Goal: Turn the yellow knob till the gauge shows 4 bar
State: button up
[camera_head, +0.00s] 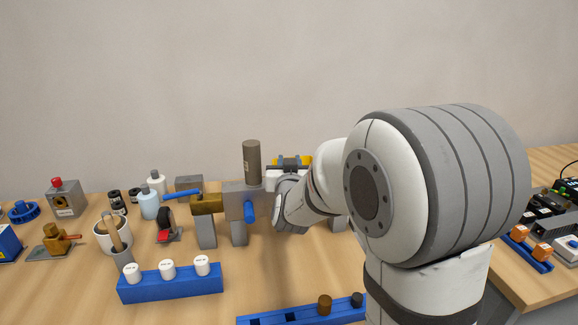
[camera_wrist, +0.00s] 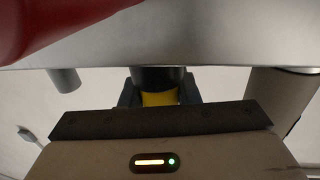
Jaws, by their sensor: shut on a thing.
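The yellow knob (camera_wrist: 160,99) shows in the wrist view under a dark round collar, below a pale metal body. My gripper (camera_wrist: 159,92) is shut on it, with one dark finger on each side. In the head view, yellow patches (camera_head: 306,160) show around dark parts at the end of my arm; I cannot tell there which part is the knob. My arm covers much of that area. I cannot make out the gauge or its reading in either view.
A grey pipe block with an upright dark cylinder (camera_head: 251,162) and blue-handled valves stands left of my gripper. A blue rack with white caps (camera_head: 170,283) lies in front. A red surface (camera_wrist: 50,22) is close at the wrist view's upper left.

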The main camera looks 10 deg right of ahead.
jog(key=shift+r, duration=0.1)
jog(key=o, duration=1)
jog(key=shift+c, duration=0.2)
jog(key=s, duration=0.2)
jog(key=s+a, duration=0.1)
jog(key=s, duration=0.2)
jog(key=s+b, duration=0.1)
jog(key=s, duration=0.1)
jog(key=shift+s+a, duration=0.2)
jog(key=shift+s, duration=0.15)
